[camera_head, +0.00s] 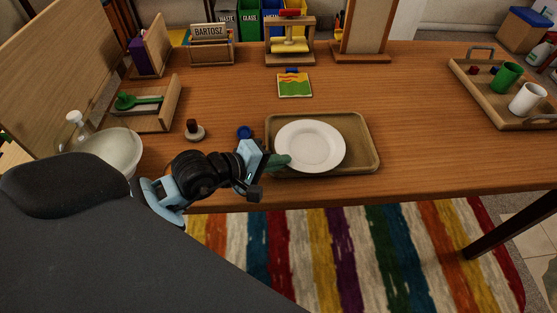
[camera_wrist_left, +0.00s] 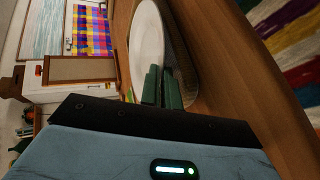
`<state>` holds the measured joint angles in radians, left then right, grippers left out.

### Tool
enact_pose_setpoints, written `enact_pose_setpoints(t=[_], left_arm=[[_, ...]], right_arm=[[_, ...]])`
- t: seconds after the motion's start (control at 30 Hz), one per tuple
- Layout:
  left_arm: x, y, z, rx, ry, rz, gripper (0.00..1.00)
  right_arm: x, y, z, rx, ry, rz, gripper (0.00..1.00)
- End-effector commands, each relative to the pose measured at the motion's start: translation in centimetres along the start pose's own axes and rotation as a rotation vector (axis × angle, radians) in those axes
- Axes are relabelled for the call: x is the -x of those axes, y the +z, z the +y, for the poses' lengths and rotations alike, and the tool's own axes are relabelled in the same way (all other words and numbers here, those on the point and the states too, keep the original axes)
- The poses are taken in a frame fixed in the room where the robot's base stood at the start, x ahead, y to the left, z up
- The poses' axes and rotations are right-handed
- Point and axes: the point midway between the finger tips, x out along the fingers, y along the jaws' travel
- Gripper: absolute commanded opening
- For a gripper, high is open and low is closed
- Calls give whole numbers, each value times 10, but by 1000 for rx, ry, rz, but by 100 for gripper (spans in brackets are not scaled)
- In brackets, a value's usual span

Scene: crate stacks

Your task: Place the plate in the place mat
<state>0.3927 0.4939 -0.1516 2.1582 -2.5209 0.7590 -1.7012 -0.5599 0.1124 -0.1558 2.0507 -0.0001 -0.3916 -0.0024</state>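The white round plate (camera_head: 310,146) is over the brown rimmed place mat or tray (camera_head: 370,161) near the table's front edge. The plate also shows in the left wrist view (camera_wrist_left: 147,40). I cannot tell whether it rests fully on the mat or is held slightly above. My left gripper (camera_head: 281,161) is at the plate's left front rim. In the left wrist view its green fingers (camera_wrist_left: 163,80) are close together, one on each side of the rim, so it looks shut on the plate. My right gripper is out of view.
A blue round object (camera_head: 245,132) and a stamp-like object (camera_head: 195,131) lie left of the mat. A white bowl (camera_head: 112,151) is at the far left. A picture tile (camera_head: 294,85) lies behind the mat. A wooden tray (camera_head: 487,103) with cups is at right. The table between is clear.

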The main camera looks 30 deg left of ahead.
Motion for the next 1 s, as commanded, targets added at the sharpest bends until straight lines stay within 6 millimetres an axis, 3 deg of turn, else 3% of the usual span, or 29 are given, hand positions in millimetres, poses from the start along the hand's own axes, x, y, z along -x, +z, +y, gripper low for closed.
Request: enact_pose_setpoints(t=[0.77,0.83,1.0], left_arm=[[-5,0,-14,3,-7,0,0],[-6,0,-16,4,-12,-1,12],[-6,1,-17,5,-16,-2,13]], right_arm=[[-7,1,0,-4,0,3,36],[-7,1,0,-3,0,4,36],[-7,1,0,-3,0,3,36]])
